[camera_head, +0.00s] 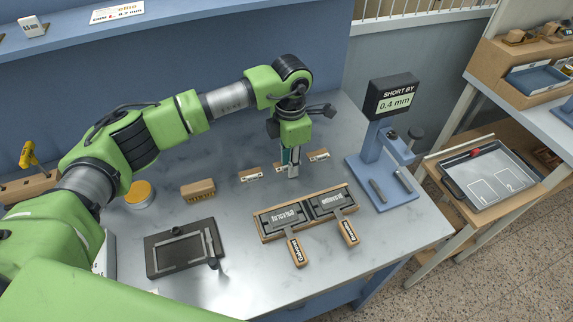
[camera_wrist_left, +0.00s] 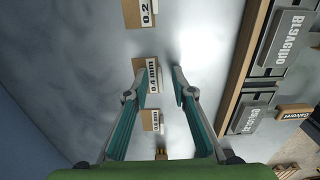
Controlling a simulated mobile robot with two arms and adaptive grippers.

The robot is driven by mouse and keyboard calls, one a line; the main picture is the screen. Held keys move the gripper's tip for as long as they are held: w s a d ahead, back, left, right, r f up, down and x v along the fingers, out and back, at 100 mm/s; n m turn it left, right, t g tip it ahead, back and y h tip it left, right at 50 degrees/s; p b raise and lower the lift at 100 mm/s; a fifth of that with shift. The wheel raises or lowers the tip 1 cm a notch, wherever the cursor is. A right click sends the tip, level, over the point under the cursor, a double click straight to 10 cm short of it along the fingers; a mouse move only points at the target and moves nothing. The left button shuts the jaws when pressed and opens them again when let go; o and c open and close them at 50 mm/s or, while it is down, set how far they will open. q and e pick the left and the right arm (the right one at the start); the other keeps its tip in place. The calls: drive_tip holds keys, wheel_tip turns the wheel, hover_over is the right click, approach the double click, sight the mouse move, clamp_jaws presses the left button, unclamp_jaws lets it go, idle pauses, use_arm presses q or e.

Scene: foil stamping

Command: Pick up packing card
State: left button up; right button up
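Three small tan packing cards with white labels lie in a row on the marble table. In the left wrist view they are the 0.2 card (camera_wrist_left: 136,16), the 0.4 mm card (camera_wrist_left: 147,68) and a smaller-looking card (camera_wrist_left: 151,121) with a hard-to-read label. In the head view the outer two show as a left card (camera_head: 250,175) and a right card (camera_head: 318,155); the middle one is partly hidden by my left gripper (camera_head: 292,172). That gripper points down, open (camera_wrist_left: 159,72), its fingertips on either side of the 0.4 mm card's right part. I cannot tell its height. My right gripper is not in view.
A gauge stand (camera_head: 392,97) reading "SHORT BY 0.4 mm" stands at the right. A wooden type holder (camera_head: 262,229) with handled plates lies in front of the gripper. A dark framed plate (camera_head: 160,262), a tan block (camera_head: 198,190) and a round tin (camera_head: 139,196) are at the left.

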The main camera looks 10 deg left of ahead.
use_arm(q)
clamp_jaws()
